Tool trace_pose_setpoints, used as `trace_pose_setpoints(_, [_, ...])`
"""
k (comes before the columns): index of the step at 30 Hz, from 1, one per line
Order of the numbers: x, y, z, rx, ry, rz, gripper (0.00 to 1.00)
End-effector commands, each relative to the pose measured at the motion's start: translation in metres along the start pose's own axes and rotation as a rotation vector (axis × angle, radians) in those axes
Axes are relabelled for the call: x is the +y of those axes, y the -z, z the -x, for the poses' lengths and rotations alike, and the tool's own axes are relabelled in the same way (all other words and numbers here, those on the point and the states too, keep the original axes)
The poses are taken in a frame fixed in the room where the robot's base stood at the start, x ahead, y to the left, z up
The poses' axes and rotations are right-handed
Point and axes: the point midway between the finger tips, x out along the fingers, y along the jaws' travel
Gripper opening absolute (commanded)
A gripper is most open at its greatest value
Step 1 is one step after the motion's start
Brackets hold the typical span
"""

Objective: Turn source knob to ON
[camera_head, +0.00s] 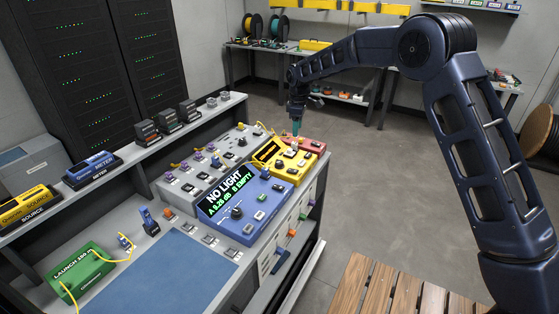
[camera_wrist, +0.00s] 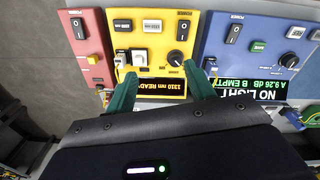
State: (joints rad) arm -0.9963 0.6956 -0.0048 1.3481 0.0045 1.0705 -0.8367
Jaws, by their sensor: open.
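The yellow source unit (camera_wrist: 152,38) stands between a red unit and a blue unit in the wrist view, and its yellow body also shows in the head view (camera_head: 291,174). Its round black knob (camera_wrist: 176,58) sits on the panel below a black rocker switch (camera_wrist: 183,30) marked POWER. The source's display (camera_wrist: 160,88) reads 1310 nm READY. My gripper (camera_wrist: 160,73) is open and empty, its green fingers apart in front of the yellow panel, with the knob a little ahead of the right fingertip. In the head view my gripper (camera_head: 296,127) hangs above the far end of the units.
The blue meter (camera_head: 236,202) shows NO LIGHT and B EMPTY. The red unit (camera_wrist: 91,48) stands close on the left of the source. Cables plug into the source's front. A green launch box (camera_head: 82,272) and a blue mat (camera_head: 165,275) lie nearer on the bench.

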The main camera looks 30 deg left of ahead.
Motion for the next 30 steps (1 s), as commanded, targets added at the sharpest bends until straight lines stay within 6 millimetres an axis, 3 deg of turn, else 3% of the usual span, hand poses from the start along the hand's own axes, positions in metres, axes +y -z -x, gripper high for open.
trace_pose_setpoints(3, [-0.012, 0.036, -0.03, -0.011, 0.013, 0.072, 0.54])
trace_pose_setpoints(9, [-0.023, 0.064, -0.052, -0.017, 0.02, 0.132, 0.54])
trace_pose_setpoints(17, [-0.025, 0.066, -0.075, -0.02, 0.023, 0.137, 0.54])
trace_pose_setpoints(30, [-0.027, 0.064, -0.144, -0.019, 0.022, 0.137, 0.54])
